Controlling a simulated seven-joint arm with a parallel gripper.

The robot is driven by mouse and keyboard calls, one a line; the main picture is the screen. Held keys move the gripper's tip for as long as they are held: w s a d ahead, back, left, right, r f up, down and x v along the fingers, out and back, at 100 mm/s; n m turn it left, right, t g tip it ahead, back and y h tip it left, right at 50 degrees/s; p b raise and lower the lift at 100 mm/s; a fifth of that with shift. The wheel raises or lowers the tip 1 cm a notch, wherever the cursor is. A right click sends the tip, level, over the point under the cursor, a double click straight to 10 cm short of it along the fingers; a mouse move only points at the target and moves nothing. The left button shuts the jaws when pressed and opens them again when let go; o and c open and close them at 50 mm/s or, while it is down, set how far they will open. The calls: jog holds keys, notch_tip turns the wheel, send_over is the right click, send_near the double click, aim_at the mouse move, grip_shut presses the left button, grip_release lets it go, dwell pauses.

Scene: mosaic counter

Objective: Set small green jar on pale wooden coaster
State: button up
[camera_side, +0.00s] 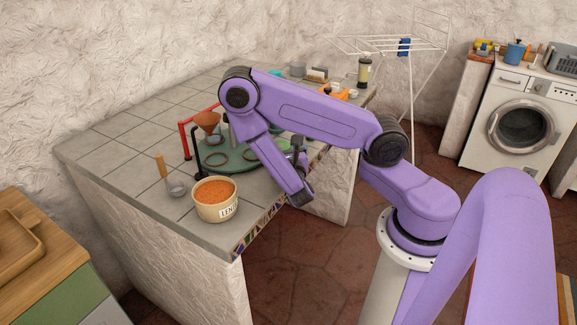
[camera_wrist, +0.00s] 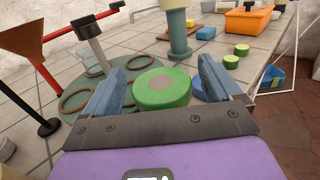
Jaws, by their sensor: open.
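My gripper (camera_wrist: 165,82) is open, its two blue-grey fingers spread low over the counter in the wrist view. A round green jar-like thing (camera_wrist: 162,96) with a grey disc on top is seen between the fingers; whether they touch it I cannot tell. Smaller green cylinders (camera_wrist: 231,61) stand farther back on the right. In the side view my gripper (camera_side: 298,148) is over the counter's front edge, beside the round green mat (camera_side: 238,163), and its fingertips are hard to make out. I cannot clearly make out a pale wooden coaster.
A brown funnel (camera_side: 207,122), a red stand (camera_side: 184,140) and a black stand (camera_side: 198,160) are on the left. A lentil bowl (camera_side: 216,211) is near the front edge. A thick pillar-like thing (camera_wrist: 180,32) and an orange box (camera_wrist: 248,22) stand behind. The back-left tiles are clear.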

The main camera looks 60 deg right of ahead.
jog(key=s+a+r+m+g+y, duration=0.2)
jog(key=s+a+m+g, duration=0.3)
jog(key=s, duration=0.3)
jog(key=s+a+r+m+g+y, duration=0.1)
jog(key=s+a+m+g, duration=0.2)
jog(key=s+m+g, duration=0.45)
jog(key=s+a+r+m+y, duration=0.2)
jog(key=s+a+r+y, duration=0.4)
jog(key=a+y, duration=0.3)
jog(key=shift+s+y, duration=0.6)
jog(key=shift+s, duration=0.2)
